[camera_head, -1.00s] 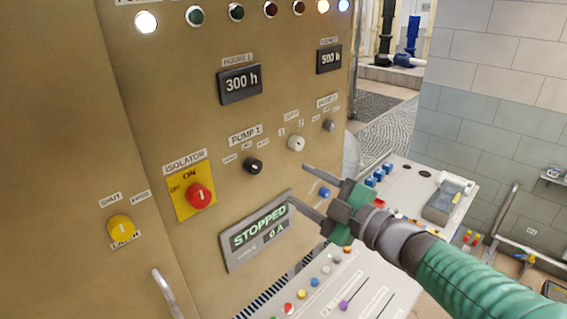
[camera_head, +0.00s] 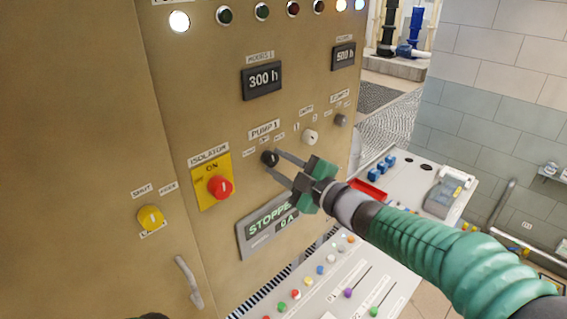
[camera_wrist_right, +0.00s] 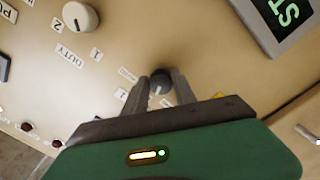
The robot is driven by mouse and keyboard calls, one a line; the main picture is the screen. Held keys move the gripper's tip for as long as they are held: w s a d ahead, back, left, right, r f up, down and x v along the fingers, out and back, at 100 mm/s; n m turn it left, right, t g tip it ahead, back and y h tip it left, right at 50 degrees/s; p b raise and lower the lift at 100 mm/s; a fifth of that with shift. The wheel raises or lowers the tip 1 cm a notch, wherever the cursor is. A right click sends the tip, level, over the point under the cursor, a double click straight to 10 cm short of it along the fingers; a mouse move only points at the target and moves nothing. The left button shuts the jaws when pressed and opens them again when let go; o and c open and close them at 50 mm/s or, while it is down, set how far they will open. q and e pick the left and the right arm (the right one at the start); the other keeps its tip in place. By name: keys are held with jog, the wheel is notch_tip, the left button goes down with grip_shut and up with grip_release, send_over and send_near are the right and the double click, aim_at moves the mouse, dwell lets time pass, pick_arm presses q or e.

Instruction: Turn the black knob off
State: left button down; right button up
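The black knob (camera_head: 269,158) sits under the PUMP 1 label on the tan panel, beside a white knob (camera_head: 310,137). My right gripper (camera_head: 273,162) reaches it from the right, with one fingertip at its upper right and one below it. In the right wrist view the black knob (camera_wrist_right: 160,82) lies between the two fingers (camera_wrist_right: 161,88), which are apart with narrow gaps beside it; I cannot tell whether either touches. The knob's pointer is too small to read. My left gripper is not in view.
Left of the knob are the red isolator knob (camera_head: 220,187) on its yellow plate and a yellow knob (camera_head: 150,218). A STOPPED display (camera_head: 255,238) is below, partly hidden by my gripper. A sloped console (camera_head: 335,270) with buttons juts out below right.

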jog(key=shift+s+a+r, duration=0.2)
jog(key=shift+a, duration=0.2)
jog(key=shift+s+a+r, duration=0.15)
jog(key=shift+a+r, duration=0.05)
jog(key=shift+a, duration=0.2)
grip_shut()
jog(key=shift+w+d+f, duration=0.15)
jog(key=shift+w+d, duration=0.1)
jog(key=shift+d, duration=0.35)
jog(key=shift+a, duration=0.2)
jog(key=shift+m+p, duration=0.3)
jog(key=shift+p, duration=0.1)
jog(key=m+p, duration=0.4)
jog(key=m, duration=0.1)
jog(key=shift+d+p, duration=0.15)
jog(key=shift+p, duration=0.15)
jog(key=shift+m+g+p, duration=0.3)
jog(key=shift+m+p, duration=0.5)
jog(key=shift+m, duration=0.1)
pick_arm(q)
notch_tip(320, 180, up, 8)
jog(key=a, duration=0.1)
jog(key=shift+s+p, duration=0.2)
jog(key=shift+p, duration=0.25)
pick_arm(e)
jog(key=shift+m, duration=0.6)
jog(key=shift+f, duration=0.1)
